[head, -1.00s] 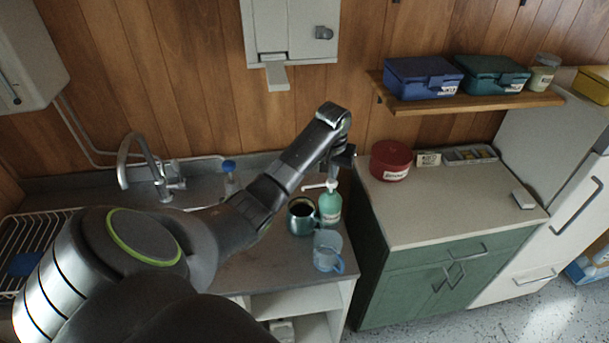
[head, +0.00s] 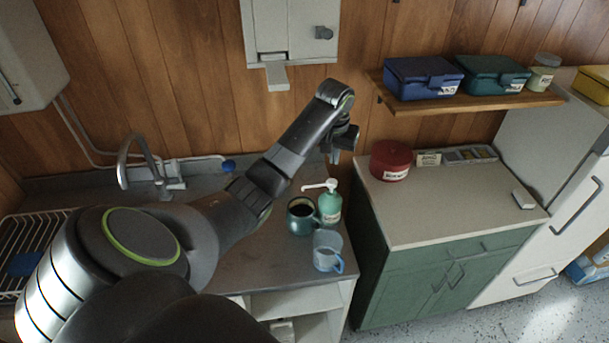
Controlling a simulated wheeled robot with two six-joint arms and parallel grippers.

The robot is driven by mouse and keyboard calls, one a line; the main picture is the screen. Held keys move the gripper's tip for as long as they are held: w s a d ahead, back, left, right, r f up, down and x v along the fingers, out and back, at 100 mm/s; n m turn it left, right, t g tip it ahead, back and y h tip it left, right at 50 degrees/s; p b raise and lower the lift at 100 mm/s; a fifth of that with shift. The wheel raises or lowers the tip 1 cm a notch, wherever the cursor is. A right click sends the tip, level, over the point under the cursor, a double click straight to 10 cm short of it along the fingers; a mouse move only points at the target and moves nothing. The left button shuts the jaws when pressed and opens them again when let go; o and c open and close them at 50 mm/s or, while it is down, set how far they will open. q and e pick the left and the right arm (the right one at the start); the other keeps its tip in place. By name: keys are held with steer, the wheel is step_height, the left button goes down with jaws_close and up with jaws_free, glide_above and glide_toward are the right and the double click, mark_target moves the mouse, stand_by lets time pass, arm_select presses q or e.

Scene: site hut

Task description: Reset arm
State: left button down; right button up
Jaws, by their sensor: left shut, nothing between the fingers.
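My left arm comes in from the lower left and reaches up across the sink counter. My left gripper (head: 335,157) hangs at the end of the arm, pointing down, above the back right of the counter. It is shut and holds nothing. It is above and behind the green soap pump bottle (head: 330,207), apart from it. My right gripper is not in view.
A dark teal mug (head: 300,222) and a clear blue cup (head: 326,256) stand near the bottle on the grey counter (head: 230,262). A red tin (head: 390,161) stands on the green cabinet (head: 385,285). A shelf (head: 480,103) with boxes hangs above.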

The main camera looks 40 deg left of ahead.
arm_select(q)
steer(key=shift+r, duration=0.25)
stand_by(0.3)
